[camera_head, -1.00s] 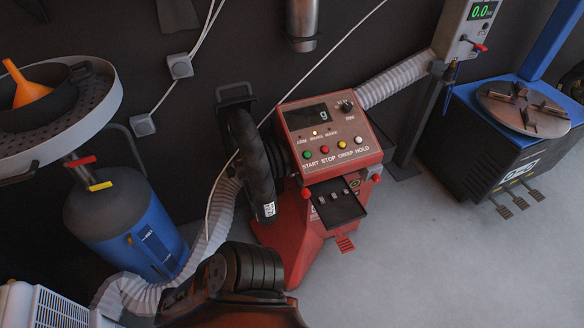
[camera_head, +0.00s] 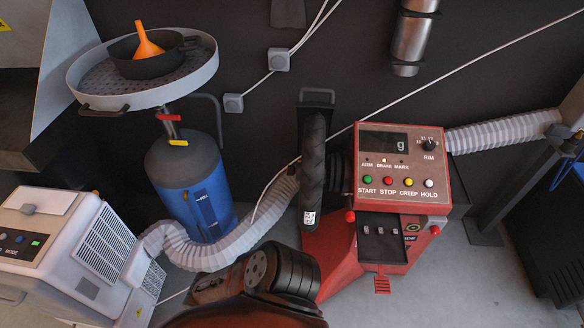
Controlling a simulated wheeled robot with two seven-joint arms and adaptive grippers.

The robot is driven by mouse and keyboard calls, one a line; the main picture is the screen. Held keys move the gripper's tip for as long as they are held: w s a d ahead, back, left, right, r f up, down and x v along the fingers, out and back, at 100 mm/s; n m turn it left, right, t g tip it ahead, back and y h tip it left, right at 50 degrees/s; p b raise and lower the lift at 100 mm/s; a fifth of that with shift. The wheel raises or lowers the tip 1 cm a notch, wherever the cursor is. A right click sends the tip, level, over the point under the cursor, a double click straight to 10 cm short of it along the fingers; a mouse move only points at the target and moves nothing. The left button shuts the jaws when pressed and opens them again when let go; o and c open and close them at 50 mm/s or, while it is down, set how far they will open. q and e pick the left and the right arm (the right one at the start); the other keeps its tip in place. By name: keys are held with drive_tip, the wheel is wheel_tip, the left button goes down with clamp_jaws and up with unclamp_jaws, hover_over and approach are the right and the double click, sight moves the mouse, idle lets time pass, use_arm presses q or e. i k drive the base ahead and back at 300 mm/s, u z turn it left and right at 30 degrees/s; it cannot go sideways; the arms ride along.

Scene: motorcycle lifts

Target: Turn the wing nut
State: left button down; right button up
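I cannot make out a wing nut in this view. A red wheel balancer (camera_head: 345,262) stands right of centre, with a control panel (camera_head: 402,165) on top. A black tyre (camera_head: 313,170) stands upright, seen nearly edge-on, at the left side of the balancer. A dark shaft part shows between tyre and panel; the tyre's far left face is mostly hidden. Neither of my grippers is in view.
A blue tank (camera_head: 205,205) under a round drain pan (camera_head: 85,85) with an orange funnel (camera_head: 147,42) stands left. A white machine (camera_head: 75,250) with a grey hose (camera_head: 215,255) is lower left. A dark ribbed cylinder (camera_head: 290,270) on a reddish-brown body blocks the bottom centre.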

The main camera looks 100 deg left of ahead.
sight(291, 169)
drive_tip(key=u, duration=2.7)
drive_tip(key=k, duration=1.25)
drive_tip(key=u, duration=0.75)
drive_tip(key=i, duration=1.25)
drive_tip(key=z, duration=0.1)
